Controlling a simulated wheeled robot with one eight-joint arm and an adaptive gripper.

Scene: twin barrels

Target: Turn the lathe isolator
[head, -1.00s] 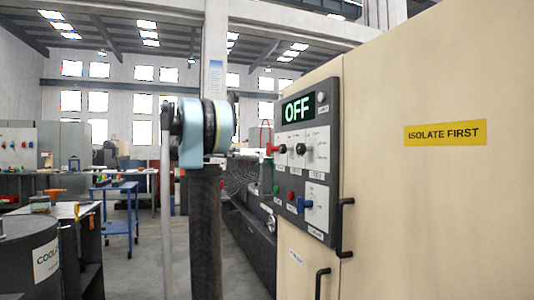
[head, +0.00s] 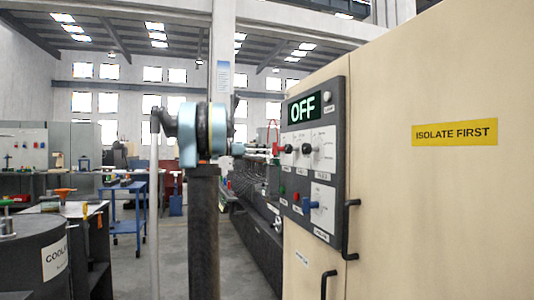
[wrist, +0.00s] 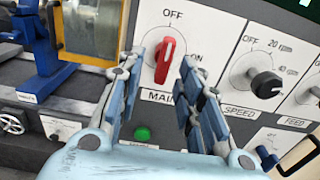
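The red isolator knob (wrist: 165,59) is on a white plate labelled MAIN, with OFF above it and ON to its right. Its handle stands nearly upright, towards OFF. In the head view the red knob (head: 278,149) is at the left edge of the dark control panel (head: 342,160). My gripper (wrist: 162,72) is open and empty in the wrist view. Its fingertips are to the left and right of the knob's lower part; I cannot tell whether they touch it. In the head view my arm hides most of the gripper.
The panel's display (head: 304,107) reads OFF. A black SPEED knob (wrist: 266,85) is right of the isolator, and a green button (wrist: 142,134) is below. A beige cabinet (head: 430,210) fills the right side.

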